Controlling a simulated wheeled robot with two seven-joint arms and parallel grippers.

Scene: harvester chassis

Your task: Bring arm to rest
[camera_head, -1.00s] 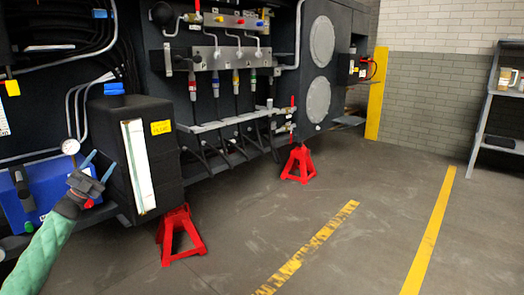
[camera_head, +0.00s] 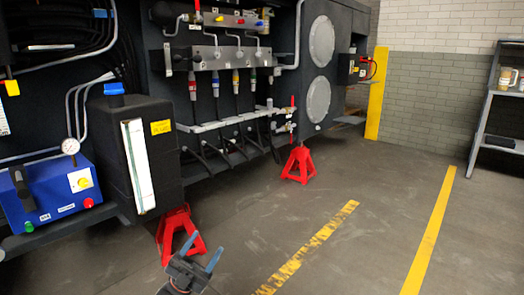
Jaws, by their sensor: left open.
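My left gripper (camera_head: 199,259) is low in the head view, at the bottom edge left of centre. Its two blue-tipped fingers are apart, with nothing between them. It appears in front of the lower right part of a red jack stand (camera_head: 173,228) and over the grey floor; I cannot tell whether it touches the stand. The rest of my left arm is below the frame. My right gripper is not in view.
The dark chassis (camera_head: 225,88) with hoses and valves fills the back left. A black tank (camera_head: 113,150) and a blue box (camera_head: 45,196) stand at left. Another red stand (camera_head: 299,165) is farther back. A shelf (camera_head: 482,120) stands at right. Floor at centre right is clear.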

